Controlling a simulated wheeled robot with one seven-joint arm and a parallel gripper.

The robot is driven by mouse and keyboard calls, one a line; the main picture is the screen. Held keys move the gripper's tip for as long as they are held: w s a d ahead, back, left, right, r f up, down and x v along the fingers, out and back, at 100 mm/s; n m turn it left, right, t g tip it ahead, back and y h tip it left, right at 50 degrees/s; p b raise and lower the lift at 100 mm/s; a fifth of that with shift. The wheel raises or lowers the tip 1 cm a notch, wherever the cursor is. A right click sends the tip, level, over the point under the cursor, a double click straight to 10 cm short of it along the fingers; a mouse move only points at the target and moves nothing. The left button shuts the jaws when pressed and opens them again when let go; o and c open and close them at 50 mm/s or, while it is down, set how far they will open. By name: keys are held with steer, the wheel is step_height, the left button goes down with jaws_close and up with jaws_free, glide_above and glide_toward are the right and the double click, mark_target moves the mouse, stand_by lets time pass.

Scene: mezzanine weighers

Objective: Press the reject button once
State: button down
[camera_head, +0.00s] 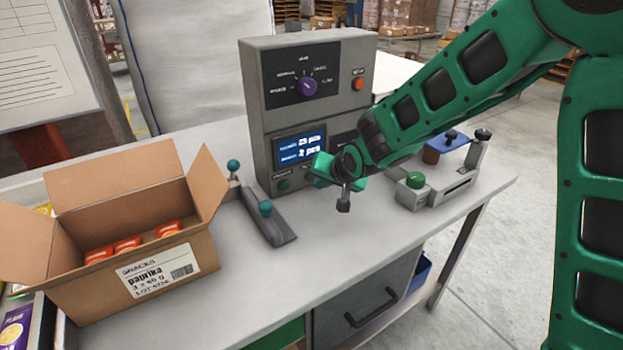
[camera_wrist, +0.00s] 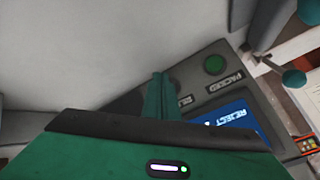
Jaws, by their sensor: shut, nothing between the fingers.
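A grey control box (camera_head: 262,130) stands on the white bench and carries a blue display (camera_head: 299,147). A green button (camera_head: 283,185) sits below the display; in the wrist view the green button (camera_wrist: 214,64) has a label reading PACKED. Beside it a second label, starting "RE", is partly covered by my finger. The reject button itself is mostly or wholly hidden there. My gripper (camera_head: 321,174) is shut and empty, close in front of the lower panel; its fingers (camera_wrist: 158,95) also show in the wrist view. I cannot tell whether they touch the panel.
A purple knob (camera_head: 296,87) and an orange button (camera_head: 358,84) are higher on the box. An open carton (camera_head: 125,265) stands left. A teal-knobbed bracket (camera_head: 270,222) and a green-topped device (camera_head: 413,190) flank the box.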

steer(key=shift+w+a, duration=0.1)
steer(key=shift+w, duration=0.05)
stand_by(0.5)
steer(key=shift+w+a, duration=0.15)
steer(key=shift+w+a+r, duration=0.1)
steer(key=shift+w+a, duration=0.15)
steer(key=shift+w, duration=0.15)
stand_by(0.9)
stand_by(0.3)
steer(key=shift+s+d, duration=0.5)
steer(key=shift+s, duration=0.2)
steer(key=shift+s, duration=0.1)
steer(key=shift+s+d, duration=0.7)
steer(key=shift+s, duration=0.3)
steer(key=shift+s+d, duration=0.7)
steer(key=shift+s, duration=0.3)
